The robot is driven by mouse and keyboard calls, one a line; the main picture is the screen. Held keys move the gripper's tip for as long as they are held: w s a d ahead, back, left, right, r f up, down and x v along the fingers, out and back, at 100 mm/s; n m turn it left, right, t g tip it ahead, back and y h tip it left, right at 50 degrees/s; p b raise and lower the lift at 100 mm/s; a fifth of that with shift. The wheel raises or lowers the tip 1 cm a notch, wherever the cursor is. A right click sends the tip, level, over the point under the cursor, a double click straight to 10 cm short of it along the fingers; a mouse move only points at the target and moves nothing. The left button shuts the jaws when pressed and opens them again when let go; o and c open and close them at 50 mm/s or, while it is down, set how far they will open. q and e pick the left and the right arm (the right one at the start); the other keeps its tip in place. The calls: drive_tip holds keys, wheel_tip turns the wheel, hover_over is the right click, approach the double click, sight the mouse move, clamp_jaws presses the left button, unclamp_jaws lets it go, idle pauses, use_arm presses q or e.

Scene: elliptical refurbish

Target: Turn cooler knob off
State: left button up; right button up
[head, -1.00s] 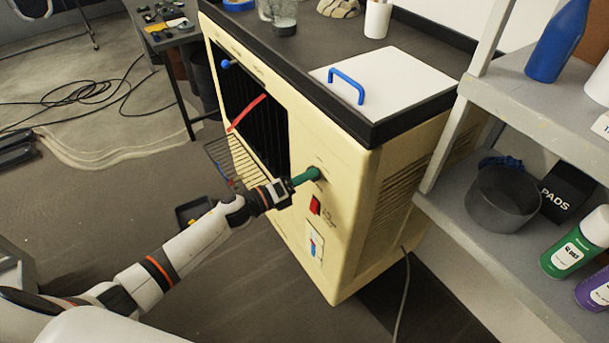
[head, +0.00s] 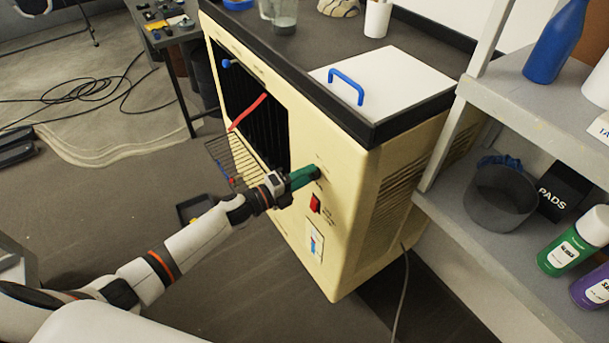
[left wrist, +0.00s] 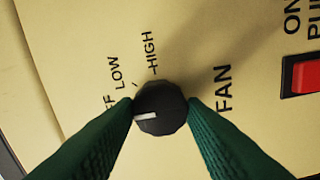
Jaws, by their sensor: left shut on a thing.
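The cooler (head: 352,215) is a cream box with a dark top, standing in the middle of the head view. Its black round fan knob (left wrist: 163,103) shows in the left wrist view, with a white mark pointing left. The labels HIGH, LOW and a partly hidden OFF run around the knob's upper left, and FAN stands to its right. The mark points a little below the partly hidden OFF. My left gripper (left wrist: 160,110) has its green fingers on both sides of the knob and is shut on it. It also shows in the head view (head: 312,175). My right gripper is not in view.
A red switch (left wrist: 304,75) sits right of the knob, and also below it in the head view (head: 315,203). A red strip (head: 248,112) hangs across the dark grille. A grey shelf (head: 545,105) with cans stands at right. A cord (head: 405,285) runs to the floor.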

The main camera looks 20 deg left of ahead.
use_arm(q)
drive_tip(key=o, duration=1)
drive_tip(key=b+v, duration=0.1)
drive_tip(key=v, duration=1.1)
drive_tip(key=shift+a+b, duration=0.1)
drive_tip(key=shift+b, duration=0.3)
